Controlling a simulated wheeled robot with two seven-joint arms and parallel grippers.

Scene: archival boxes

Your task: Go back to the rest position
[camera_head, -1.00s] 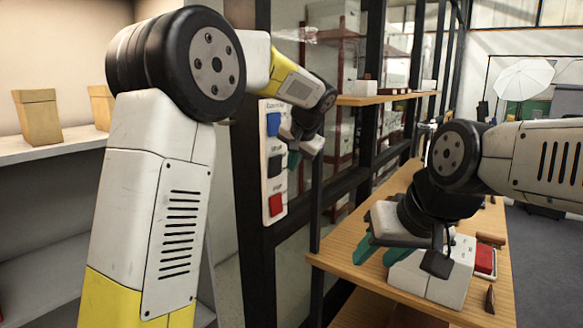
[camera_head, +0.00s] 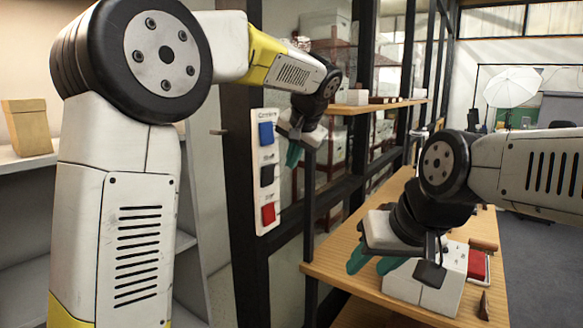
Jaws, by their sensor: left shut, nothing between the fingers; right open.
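My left gripper (camera_head: 293,153) has teal fingers and hangs beside the dark post, just right of a white switch panel (camera_head: 262,186). Its fingers are close together and hold nothing visible. My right gripper (camera_head: 370,262) also has teal fingers. It points down and left above the wooden shelf (camera_head: 334,258), with its fingers apart and nothing between them.
The panel carries a blue (camera_head: 266,133), a black (camera_head: 267,175) and a red switch (camera_head: 268,213). A cardboard box (camera_head: 28,128) stands on a pale shelf at the left. Dark posts (camera_head: 250,240) stand between the arms. Open floor (camera_head: 535,265) lies at the right.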

